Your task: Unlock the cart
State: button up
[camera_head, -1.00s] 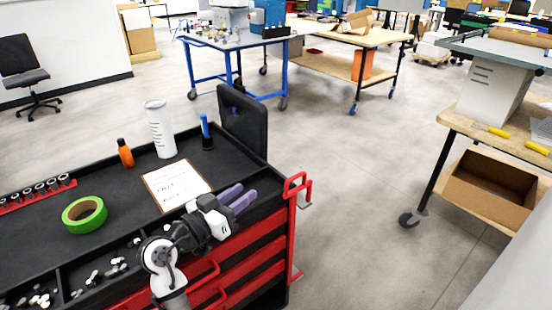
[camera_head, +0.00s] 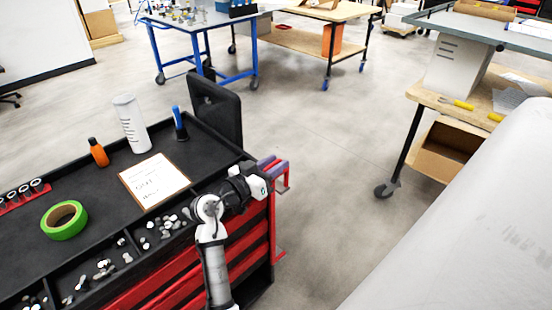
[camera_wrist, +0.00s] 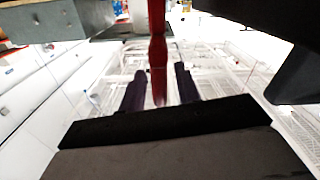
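The cart (camera_head: 95,190) has a black top and red drawers and stands at the lower left in the head view. A red handle (camera_head: 284,181) sticks out from its right end. My gripper (camera_head: 273,165), with purple fingers, is at the top of this handle. In the wrist view my gripper (camera_wrist: 160,90) has its two dark fingers apart, with a red bar (camera_wrist: 158,60) between them. Gaps show on both sides of the bar, so the gripper is open around it. A red piece (camera_head: 279,256) sits low on the same end of the cart. No lock is clearly visible.
On the cart are green tape (camera_head: 64,220), an orange bottle (camera_head: 98,152), a white cylinder (camera_head: 131,124), a blue-topped item (camera_head: 180,124) and a clipboard (camera_head: 154,181). A wooden bench (camera_head: 425,101) stands at the right. The floor between is clear.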

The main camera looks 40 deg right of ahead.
jog(key=shift+d, duration=0.5)
grip_shut()
